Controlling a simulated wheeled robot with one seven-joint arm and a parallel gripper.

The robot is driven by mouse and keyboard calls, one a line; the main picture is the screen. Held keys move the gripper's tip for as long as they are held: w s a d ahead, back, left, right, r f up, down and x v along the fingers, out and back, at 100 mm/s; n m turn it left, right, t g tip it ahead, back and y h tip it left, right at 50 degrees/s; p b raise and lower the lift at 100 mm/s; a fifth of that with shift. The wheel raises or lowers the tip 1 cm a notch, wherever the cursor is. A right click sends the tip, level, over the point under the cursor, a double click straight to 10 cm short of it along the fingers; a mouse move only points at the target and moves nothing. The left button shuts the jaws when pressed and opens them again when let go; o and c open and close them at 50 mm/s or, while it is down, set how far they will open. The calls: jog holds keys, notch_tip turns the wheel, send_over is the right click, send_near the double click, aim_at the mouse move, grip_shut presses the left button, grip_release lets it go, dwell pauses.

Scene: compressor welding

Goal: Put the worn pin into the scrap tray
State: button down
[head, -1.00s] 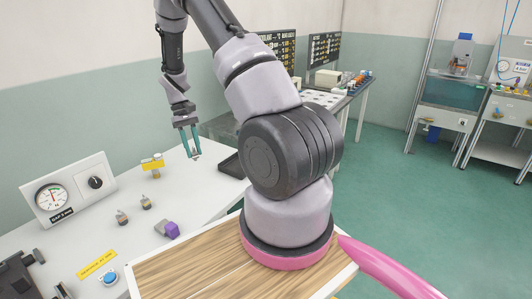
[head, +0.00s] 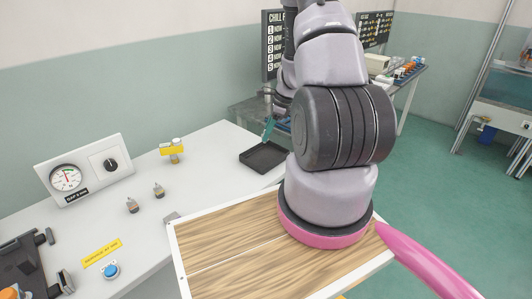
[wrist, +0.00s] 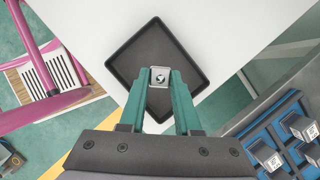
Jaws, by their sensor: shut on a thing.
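My gripper (head: 268,130) is shut on the worn pin (wrist: 159,77), a small metallic piece with a square end and a dark round centre, held between the teal fingertips. The scrap tray (head: 262,158) is a shallow black square tray on the far end of the white table. In the wrist view the tray (wrist: 155,42) lies below the fingertips, and the pin shows against its floor near the middle. In the head view the gripper is above the tray's back right part, and the pin cannot be made out. The tray looks empty where visible.
A gauge box (head: 84,170), a yellow fixture (head: 172,151) and two small fittings (head: 146,197) stand on the white table. A blue button (head: 111,270) is at its front. Blue racks with metal blocks (wrist: 297,128) lie right of the tray in the wrist view.

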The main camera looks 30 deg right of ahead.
jog(key=shift+f, duration=3.4)
jog(key=shift+f, duration=0.2)
jog(key=c, duration=0.6)
grip_release()
jog(key=shift+r, duration=0.15)
